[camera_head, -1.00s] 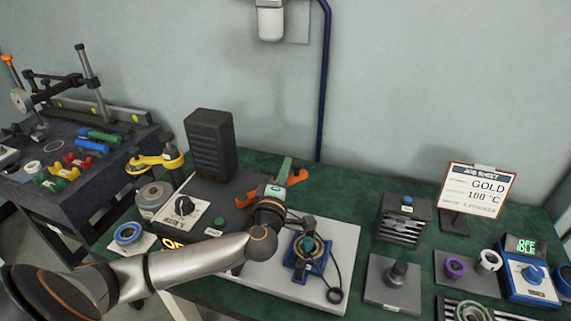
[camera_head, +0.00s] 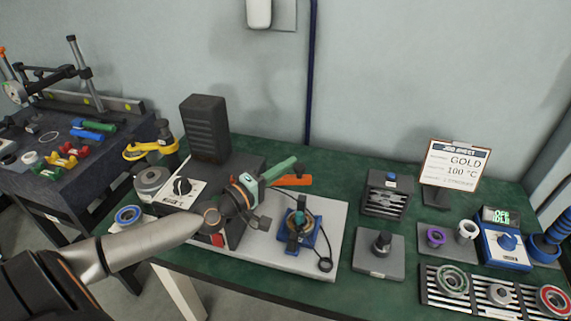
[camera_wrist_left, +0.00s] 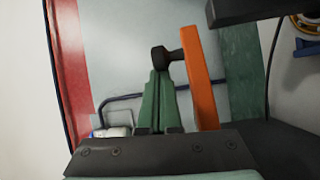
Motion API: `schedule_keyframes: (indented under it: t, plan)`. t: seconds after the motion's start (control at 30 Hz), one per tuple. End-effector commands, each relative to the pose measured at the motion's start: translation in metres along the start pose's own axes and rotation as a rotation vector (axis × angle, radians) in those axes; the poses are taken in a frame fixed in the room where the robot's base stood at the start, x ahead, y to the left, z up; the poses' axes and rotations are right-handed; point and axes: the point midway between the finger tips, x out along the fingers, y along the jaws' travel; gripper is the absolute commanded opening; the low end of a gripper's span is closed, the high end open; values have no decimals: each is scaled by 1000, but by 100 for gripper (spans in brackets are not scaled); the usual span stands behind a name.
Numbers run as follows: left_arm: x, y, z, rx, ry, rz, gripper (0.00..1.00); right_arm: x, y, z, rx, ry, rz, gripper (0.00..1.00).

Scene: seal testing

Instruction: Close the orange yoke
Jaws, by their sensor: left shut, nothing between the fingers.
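The orange yoke (camera_head: 293,181) is a flat bar at the back of the dark heater unit, partly hidden behind my left gripper in the head view. In the left wrist view the orange yoke (camera_wrist_left: 200,80) stands just right of the fingers, with a dark knob (camera_wrist_left: 167,55) on its left side near the fingertips. My left gripper (camera_head: 294,160) has green fingers, shut and empty, close to the yoke. In the left wrist view the left gripper (camera_wrist_left: 158,78) points at the knob; whether they touch, I cannot tell. My right gripper is not in view.
A black ribbed block (camera_head: 208,128) stands behind the unit. A blue fixture (camera_head: 298,230) with a cable sits on the pale plate to its right. Farther right are a grey block with a post (camera_head: 380,250), the job sheet (camera_head: 455,165) and a blue meter (camera_head: 506,243).

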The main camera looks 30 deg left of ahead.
Motion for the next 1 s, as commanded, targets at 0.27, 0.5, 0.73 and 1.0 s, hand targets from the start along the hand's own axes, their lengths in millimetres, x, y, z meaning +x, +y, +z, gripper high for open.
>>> schedule_keyframes:
  t: [0.27, 0.5, 0.73, 1.0]
  plan:
    - [-8, 2, 9, -3, -11, 2, 0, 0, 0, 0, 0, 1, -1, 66]
    - [-18, 4, 16, -4, -9, 2, 0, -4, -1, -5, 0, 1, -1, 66]
    - [-23, 5, 19, -4, -8, 4, 0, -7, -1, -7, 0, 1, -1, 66]
    - [-24, 5, 20, -3, -8, 5, 0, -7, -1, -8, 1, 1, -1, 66]
